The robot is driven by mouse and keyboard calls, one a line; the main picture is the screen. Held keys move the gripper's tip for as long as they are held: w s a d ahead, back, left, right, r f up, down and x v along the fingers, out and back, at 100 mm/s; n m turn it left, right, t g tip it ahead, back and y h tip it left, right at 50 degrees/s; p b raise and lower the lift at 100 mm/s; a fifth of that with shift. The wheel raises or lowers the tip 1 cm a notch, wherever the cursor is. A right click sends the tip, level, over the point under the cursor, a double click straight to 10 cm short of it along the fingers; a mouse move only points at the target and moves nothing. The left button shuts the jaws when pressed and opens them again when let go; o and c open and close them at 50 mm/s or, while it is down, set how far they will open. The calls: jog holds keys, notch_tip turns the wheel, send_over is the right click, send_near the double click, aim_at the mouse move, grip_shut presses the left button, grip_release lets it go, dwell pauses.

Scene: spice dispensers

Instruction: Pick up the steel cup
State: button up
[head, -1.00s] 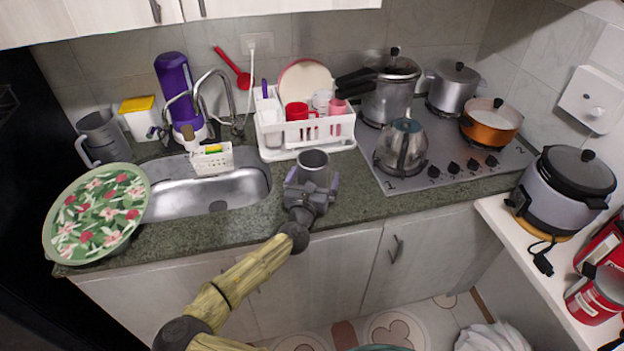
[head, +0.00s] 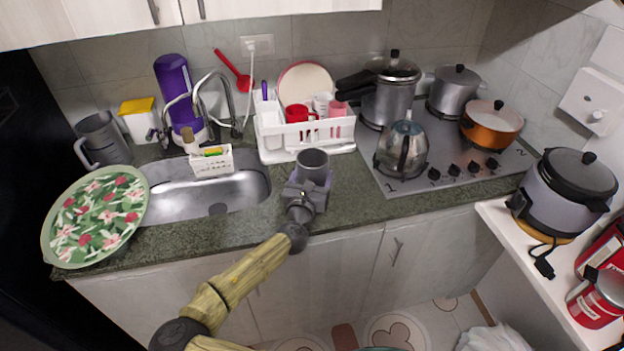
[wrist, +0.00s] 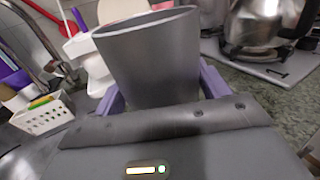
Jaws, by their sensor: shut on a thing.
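The steel cup (head: 313,160) is a plain grey, open-topped cup. It stands upright in my gripper (head: 313,178) at the counter's front, between the sink and the stove. In the wrist view the cup (wrist: 152,60) fills the middle, with a purple finger of my gripper (wrist: 160,95) on each side, shut on it. The cup's base is hidden behind the gripper body, so I cannot tell whether it touches the counter.
The sink (head: 240,195) lies to the left and a white dish rack (head: 290,150) stands behind. A steel kettle (head: 402,150) sits on the stove (head: 400,187) at right. A floral plate (head: 95,215) lies at far left. Some counter (head: 350,205) right of the cup is clear.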

aim_at(313, 150)
jog(key=shift+r+b, duration=0.3)
jog(key=shift+r, duration=4.15)
jog(key=shift+r, duration=0.2)
